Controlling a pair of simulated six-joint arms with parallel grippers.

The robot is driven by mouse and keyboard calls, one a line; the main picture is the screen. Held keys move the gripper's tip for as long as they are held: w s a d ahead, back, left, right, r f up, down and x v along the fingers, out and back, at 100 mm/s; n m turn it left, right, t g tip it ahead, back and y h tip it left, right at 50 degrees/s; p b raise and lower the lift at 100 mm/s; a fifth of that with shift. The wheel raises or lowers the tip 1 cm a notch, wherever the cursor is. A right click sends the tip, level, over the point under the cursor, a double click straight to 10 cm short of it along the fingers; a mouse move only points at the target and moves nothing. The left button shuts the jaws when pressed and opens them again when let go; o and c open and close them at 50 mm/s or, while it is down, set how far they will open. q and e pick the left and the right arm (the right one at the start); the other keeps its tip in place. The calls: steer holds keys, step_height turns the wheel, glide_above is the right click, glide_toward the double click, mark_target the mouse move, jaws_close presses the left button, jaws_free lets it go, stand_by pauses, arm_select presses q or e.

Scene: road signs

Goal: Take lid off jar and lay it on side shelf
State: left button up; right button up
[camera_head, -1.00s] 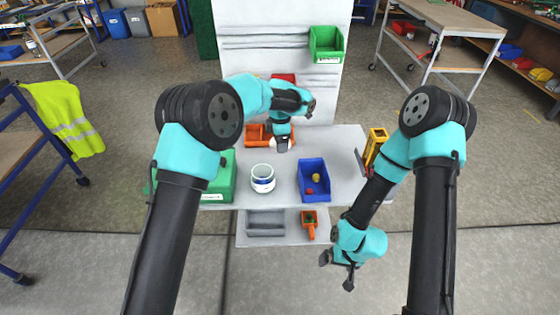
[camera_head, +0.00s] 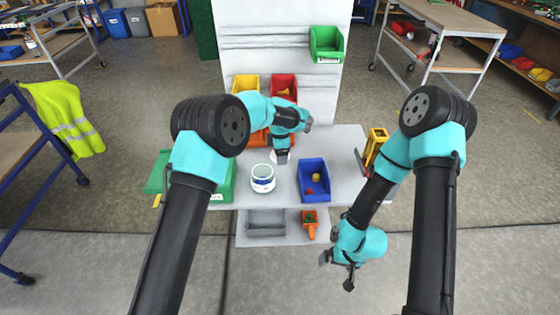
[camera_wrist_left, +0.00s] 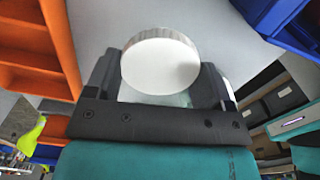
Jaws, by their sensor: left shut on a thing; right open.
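The jar (camera_head: 262,185) is white with a dark blue band and stands open-topped on the grey table (camera_head: 345,145). My left gripper (camera_head: 281,158) is right of and behind the jar, over the table. It is shut on the round white lid (camera_wrist_left: 160,65), which fills the space between the fingers in the left wrist view. In the head view only the lid's edges (camera_head: 273,155) show around the gripper. My right gripper (camera_head: 337,273) is open and empty, low in front of the table. A lower shelf (camera_head: 285,238) sits below the table's front edge.
A blue bin (camera_head: 313,170) with small items stands right of the jar, a green box (camera_head: 224,185) left. A grey tray (camera_head: 266,222) and an orange scoop (camera_head: 309,228) occupy the lower shelf. Yellow (camera_head: 245,83) and red (camera_head: 284,82) bins stand behind.

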arm_select(q)
steer(key=shift+w+f, duration=0.2)
steer(key=shift+f, duration=2.15)
steer(key=shift+f, duration=0.15)
steer(key=o, duration=1)
step_height(320, 180, up, 12)
steer(key=shift+r, duration=0.15)
